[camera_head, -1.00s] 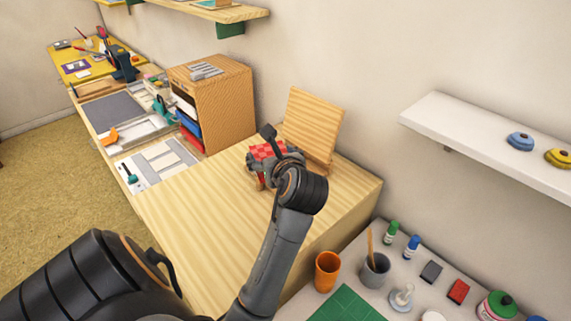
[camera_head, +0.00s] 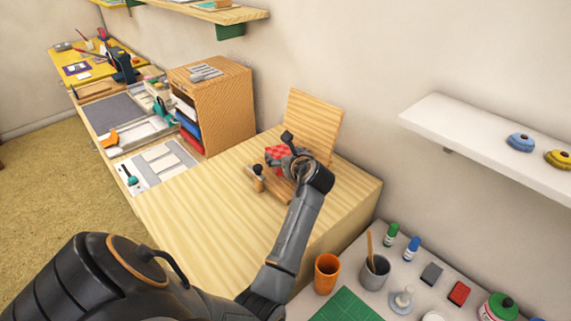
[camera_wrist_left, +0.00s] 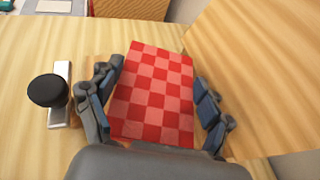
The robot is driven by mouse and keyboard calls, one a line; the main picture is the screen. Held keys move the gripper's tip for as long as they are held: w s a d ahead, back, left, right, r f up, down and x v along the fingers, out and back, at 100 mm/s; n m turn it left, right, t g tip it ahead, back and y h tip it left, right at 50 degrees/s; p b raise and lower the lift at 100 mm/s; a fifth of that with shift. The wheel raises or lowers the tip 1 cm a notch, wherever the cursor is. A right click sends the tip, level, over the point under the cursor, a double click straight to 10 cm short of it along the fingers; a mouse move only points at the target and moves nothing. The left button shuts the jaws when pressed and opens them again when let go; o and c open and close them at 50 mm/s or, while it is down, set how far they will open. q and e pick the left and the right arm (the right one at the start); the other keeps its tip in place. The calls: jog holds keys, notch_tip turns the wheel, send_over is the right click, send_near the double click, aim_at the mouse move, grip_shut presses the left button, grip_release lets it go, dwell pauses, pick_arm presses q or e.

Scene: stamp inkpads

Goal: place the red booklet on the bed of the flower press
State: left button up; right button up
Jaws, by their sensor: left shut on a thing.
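The red checkered booklet (camera_head: 276,153) is in my left gripper (camera_head: 292,165). In the left wrist view the booklet (camera_wrist_left: 155,95) lies flat between the two fingers of the left gripper (camera_wrist_left: 157,88), which is shut on it. The flower press stands on the wooden cabinet, its lid (camera_head: 315,115) raised and tilted back. Its bed (camera_head: 270,187) is partly hidden under the gripper and booklet. A dark knob (camera_wrist_left: 47,90) on a metal bracket is at the press's left. The booklet is over the bed; I cannot tell whether it touches it. My right gripper is not in view.
The cabinet top (camera_head: 200,220) is clear to the left of the press. A wooden organizer (camera_head: 220,105) stands behind left. A white shelf (camera_head: 480,150) juts from the wall at right. Cups (camera_head: 327,270) and stamps stand on the lower table.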

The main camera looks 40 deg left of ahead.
pick_arm(q)
jog(key=f, duration=0.3)
jog(key=shift+w, duration=0.25)
jog(key=shift+f, duration=0.3)
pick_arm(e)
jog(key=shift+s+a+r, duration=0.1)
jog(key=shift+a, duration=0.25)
pick_arm(q)
jog(key=shift+f, duration=0.1)
jog(key=o, duration=1.2)
jog(key=shift+f, duration=0.1)
jog(key=shift+c, duration=0.2)
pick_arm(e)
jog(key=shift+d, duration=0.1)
